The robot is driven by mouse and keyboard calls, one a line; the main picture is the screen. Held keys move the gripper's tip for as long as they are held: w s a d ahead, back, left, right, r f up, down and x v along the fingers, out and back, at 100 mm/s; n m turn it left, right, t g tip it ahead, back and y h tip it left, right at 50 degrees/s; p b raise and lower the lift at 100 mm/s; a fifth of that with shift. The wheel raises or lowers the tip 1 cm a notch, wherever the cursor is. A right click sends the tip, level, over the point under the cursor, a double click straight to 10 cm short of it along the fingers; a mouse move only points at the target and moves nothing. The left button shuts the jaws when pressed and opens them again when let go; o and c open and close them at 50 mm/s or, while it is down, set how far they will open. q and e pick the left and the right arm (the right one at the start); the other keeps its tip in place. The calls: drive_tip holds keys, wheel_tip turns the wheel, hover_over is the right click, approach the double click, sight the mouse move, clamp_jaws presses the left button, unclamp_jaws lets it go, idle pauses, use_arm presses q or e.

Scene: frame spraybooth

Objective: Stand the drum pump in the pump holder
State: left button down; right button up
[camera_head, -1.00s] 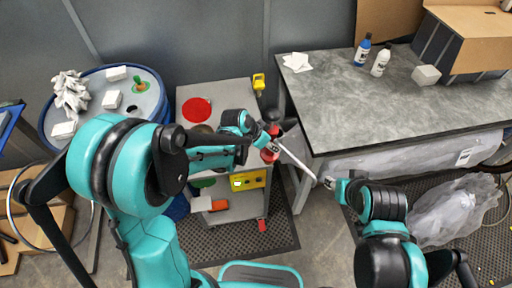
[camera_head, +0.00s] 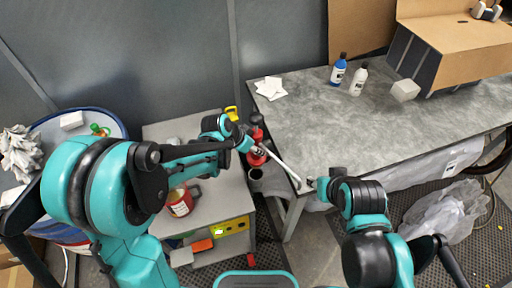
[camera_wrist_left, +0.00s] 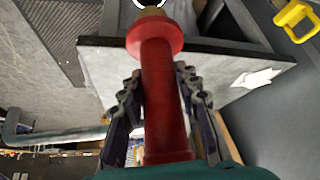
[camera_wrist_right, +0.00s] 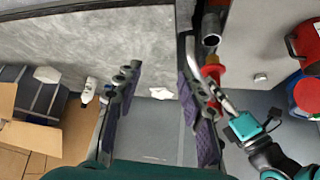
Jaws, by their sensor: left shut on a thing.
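The drum pump (camera_head: 257,155) has a red body and a thin silver spout that slants right and down in the head view. My left gripper (camera_wrist_left: 163,85) is shut around its red body; the red flange and a tan fitting show beyond the fingers in the left wrist view. A dark, open-mouthed tube (camera_head: 255,174), which looks like the pump holder, stands just below the red part. The tube also shows in the right wrist view (camera_wrist_right: 212,24), close to the red flange; whether the pump enters it I cannot tell. My right gripper (camera_wrist_right: 160,82) is open and empty near the spout's end.
A grey cart (camera_head: 238,184) with a red can (camera_head: 180,200) stands left of the pump. The grey table (camera_head: 310,115) is on the right with a blue bottle (camera_head: 338,70), a white bottle (camera_head: 358,79) and a cardboard box. A blue drum (camera_head: 118,128) stands at far left.

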use_arm(q)
drive_tip(key=shift+w, duration=0.1)
drive_tip(key=shift+f+b, duration=2.65)
drive_tip(key=shift+f, duration=0.25)
drive_tip(key=shift+f+b, duration=2.65)
drive_tip(key=shift+f, duration=0.1)
idle(1.1)
drive_tip(key=c, duration=1)
unclamp_jaws()
drive_tip(key=v, duration=1.2)
